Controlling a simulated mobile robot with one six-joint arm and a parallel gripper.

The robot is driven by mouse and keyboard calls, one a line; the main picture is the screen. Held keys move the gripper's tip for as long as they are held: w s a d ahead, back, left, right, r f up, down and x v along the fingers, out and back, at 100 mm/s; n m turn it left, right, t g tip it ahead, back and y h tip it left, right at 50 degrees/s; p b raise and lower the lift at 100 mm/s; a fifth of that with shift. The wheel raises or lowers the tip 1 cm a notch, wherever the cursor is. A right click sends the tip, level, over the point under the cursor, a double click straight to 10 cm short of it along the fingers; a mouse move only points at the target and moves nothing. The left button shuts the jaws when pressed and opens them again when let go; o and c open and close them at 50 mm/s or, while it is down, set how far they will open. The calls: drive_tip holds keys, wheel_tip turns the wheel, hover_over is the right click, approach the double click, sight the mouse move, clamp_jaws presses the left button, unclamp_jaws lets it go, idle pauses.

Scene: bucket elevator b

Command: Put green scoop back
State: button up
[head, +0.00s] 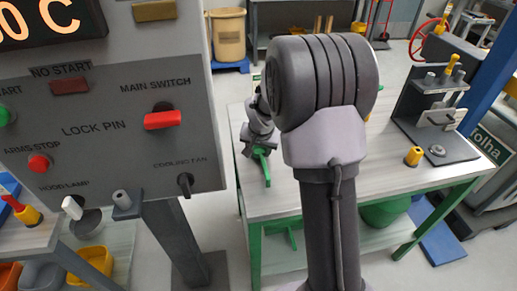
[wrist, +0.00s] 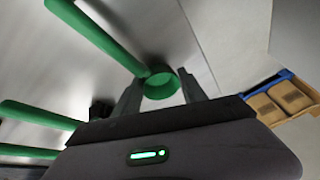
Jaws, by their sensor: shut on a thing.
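My gripper (head: 262,150) is over the left part of the light table, partly hidden behind my arm in the head view. It is shut on a green piece, taken to be the green scoop (head: 262,167). In the wrist view, the two fingers of my gripper (wrist: 160,92) stand on either side of a small round green cup-like end of the scoop (wrist: 160,80). A long green bar runs from there to the upper left; I cannot tell whether it belongs to the scoop. Whether the scoop touches the tabletop is unclear.
The table (head: 405,186) has green legs and a green bowl (head: 386,211) below. A dark stand (head: 437,115) and a yellow knob (head: 414,156) are at its right. A control panel (head: 110,140) fills the left. Several green bars (wrist: 35,115) lie left in the wrist view.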

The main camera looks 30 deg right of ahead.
drive_tip(key=o, duration=1.6)
drive_tip(key=shift+c, duration=0.2)
drive_tip(key=p+v, duration=0.6)
drive_tip(key=v, duration=1.1)
